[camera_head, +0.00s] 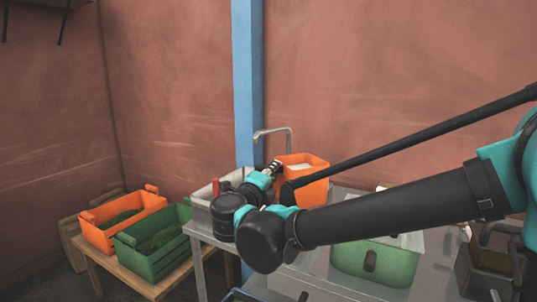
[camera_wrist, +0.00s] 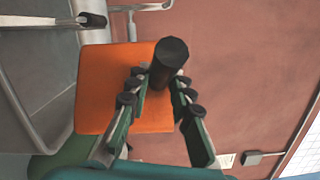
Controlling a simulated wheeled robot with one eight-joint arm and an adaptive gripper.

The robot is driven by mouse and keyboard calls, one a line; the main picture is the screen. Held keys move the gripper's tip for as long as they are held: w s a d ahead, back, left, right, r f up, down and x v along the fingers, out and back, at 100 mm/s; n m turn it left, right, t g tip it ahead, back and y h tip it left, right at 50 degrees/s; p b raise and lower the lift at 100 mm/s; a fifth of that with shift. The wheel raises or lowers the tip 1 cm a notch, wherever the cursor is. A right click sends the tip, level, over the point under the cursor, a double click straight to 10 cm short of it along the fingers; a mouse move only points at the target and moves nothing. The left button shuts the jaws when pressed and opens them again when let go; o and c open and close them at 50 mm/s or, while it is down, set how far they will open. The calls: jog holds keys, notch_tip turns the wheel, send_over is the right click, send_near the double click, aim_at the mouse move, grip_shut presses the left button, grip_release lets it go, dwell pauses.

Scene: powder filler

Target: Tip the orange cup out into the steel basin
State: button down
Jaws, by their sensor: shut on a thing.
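The orange cup (camera_head: 308,188) is a square-sided tub, held roughly upright near the tap, with something pale showing inside its open top. In the wrist view the cup (camera_wrist: 103,85) shows a plain orange side and a thick dark handle (camera_wrist: 170,56). My gripper (camera_wrist: 158,92) has its two fingers closed on either side of this handle. In the head view my gripper (camera_head: 276,168) is at the cup's left side. The steel basin (camera_head: 201,217) is left of the cup, partly hidden by my arm. Its grey wall (camera_wrist: 38,115) shows at the left of the wrist view.
A tap (camera_head: 288,133) rises behind the basin, close to the cup. A blue post (camera_head: 247,80) stands behind. A green box (camera_head: 375,262) stands on the steel table at right. Orange (camera_head: 125,232) and green (camera_head: 155,262) crates sit on a wooden table at left.

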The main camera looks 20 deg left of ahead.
aim_at(276, 187)
jog(key=shift+s+d+f, duration=0.4)
jog(key=shift+d+f, duration=0.15)
jog(key=shift+f, duration=0.2)
jog(key=shift+r, duration=0.1)
jog(key=r+n+g, duration=0.1)
jog(key=g, duration=0.1)
jog(key=r+n+g, duration=0.1)
jog(key=n+g, duration=0.1)
jog(key=shift+n+h, duration=0.3)
jog(key=shift+h, duration=0.1)
jog(key=n+g, duration=0.1)
jog(key=w+a+f+n+g+h, duration=0.1)
jog(key=g+h, duration=0.1)
jog(key=shift+w+a+f+n+g, duration=0.2)
jog(key=shift+w+a+n+g, duration=0.1)
jog(key=shift+n, duration=0.1)
jog(key=f+g+h, duration=0.1)
jog(key=w+a+f+n+g+h, duration=0.1)
jog(key=a+f+n, duration=0.1)
jog(key=shift+w+f+g+h, duration=0.2)
jog(key=shift+w+g+h, duration=0.1)
jog(key=shift+g+h, duration=0.1)
jog(key=shift+w+a+f+n+g+h, duration=0.35)
jog(key=shift+n+g+h, duration=0.15)
jog(key=shift+w, duration=0.15)
